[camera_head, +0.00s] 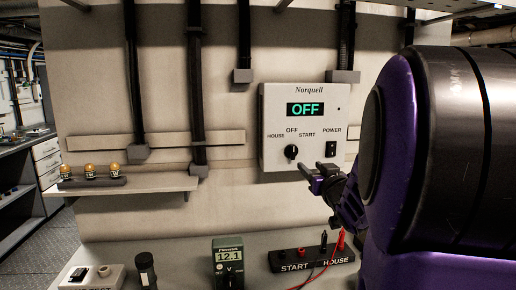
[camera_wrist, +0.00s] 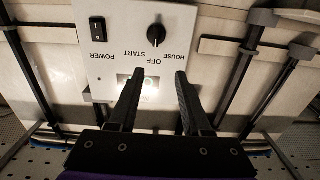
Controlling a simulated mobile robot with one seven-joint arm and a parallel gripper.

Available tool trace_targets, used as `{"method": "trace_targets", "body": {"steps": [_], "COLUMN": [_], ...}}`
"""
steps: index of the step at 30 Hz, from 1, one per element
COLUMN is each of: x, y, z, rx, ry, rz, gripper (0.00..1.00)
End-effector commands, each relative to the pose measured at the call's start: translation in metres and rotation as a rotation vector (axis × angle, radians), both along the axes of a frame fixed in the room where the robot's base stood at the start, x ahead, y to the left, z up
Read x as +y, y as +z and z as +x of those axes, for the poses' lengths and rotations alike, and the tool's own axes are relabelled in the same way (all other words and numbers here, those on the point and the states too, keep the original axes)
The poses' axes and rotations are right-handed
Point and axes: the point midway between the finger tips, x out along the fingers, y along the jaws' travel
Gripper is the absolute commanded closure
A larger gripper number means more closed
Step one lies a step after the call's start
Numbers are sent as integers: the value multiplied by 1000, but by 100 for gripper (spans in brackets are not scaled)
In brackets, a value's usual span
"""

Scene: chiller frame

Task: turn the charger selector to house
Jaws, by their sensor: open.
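The charger (camera_head: 304,125) is a pale wall box marked Norquell, with a display (camera_head: 305,109) reading OFF in green. Its black round selector knob (camera_head: 291,152) sits below the labels HOUSE, OFF and START. In the wrist view the charger face appears upside down, and the knob (camera_wrist: 156,34) seems to point toward OFF. My gripper (camera_head: 314,172) is just right of and below the knob in the head view, apart from it. In the wrist view my gripper (camera_wrist: 158,74) is open and empty, its fingers short of the knob over the panel.
A black POWER switch (camera_head: 331,149) sits right of the knob. Below are a bench (camera_head: 180,255), a green meter (camera_head: 228,262) reading 12.1, and a terminal block (camera_head: 312,259) with leads. A shelf (camera_head: 128,184) with several small domed items is left. Dark conduits (camera_head: 196,90) run down the wall.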

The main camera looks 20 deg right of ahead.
Motion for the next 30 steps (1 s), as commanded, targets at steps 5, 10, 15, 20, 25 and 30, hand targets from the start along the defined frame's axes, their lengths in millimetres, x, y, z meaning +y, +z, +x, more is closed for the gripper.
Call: {"method": "trace_targets", "body": {"steps": [5, 10, 15, 20, 25, 30], "x": [-5, -11, -20, -29, -37, -43], "y": [2, 0, 0, 1, 2, 4], "z": [0, 25, 61, 94, 127, 151], "rx": [2, 0, -1, 0, 0, 0], "ry": [-7, -6, -5, -6, -5, -6], "rz": [-4, -1, -1, -1, 0, -2], "gripper": [51, 51, 51, 51, 51, 51]}}
